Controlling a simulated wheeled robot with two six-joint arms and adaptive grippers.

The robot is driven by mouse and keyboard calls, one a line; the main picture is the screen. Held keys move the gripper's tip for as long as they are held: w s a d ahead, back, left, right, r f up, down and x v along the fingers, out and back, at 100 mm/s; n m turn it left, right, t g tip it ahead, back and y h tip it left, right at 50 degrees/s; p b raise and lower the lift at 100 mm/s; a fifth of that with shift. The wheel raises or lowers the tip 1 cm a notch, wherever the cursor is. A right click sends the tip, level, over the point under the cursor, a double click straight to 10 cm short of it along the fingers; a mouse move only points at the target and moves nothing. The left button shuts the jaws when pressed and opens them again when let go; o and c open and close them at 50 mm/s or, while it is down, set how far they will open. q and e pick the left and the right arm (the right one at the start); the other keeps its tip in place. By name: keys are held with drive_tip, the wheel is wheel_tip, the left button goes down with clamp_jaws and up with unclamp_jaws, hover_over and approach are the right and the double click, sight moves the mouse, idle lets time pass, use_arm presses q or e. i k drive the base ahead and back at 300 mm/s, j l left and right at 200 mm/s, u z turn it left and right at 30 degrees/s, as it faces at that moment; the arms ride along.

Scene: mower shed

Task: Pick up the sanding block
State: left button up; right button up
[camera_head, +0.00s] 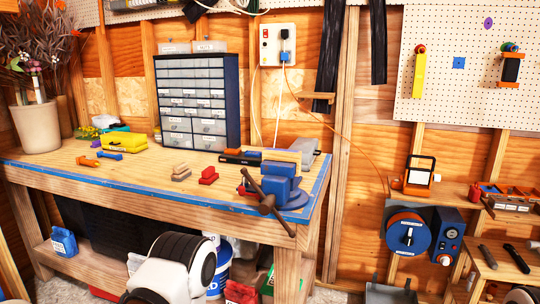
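Two small blocks sit side by side on the wooden workbench (120,173), left of the blue vise. One is a tan and grey block (181,173); the other is a red block (208,176). Either could be the sanding block; they are too small to tell for sure. They look apart, with a narrow gap between them. A white and black part of my own arm shows low in front of the bench. Neither gripper is visible, and nothing touches the blocks.
A blue vise (282,184) with a long handle stands at the bench's right corner. A drawer cabinet (196,101) stands behind the blocks. A yellow case (124,142) and a potted plant (36,127) are at left. The bench's front strip is clear.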

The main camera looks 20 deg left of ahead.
sight(208, 174)
drive_tip(key=i+u, duration=0.4)
drive_tip(key=i, duration=0.75)
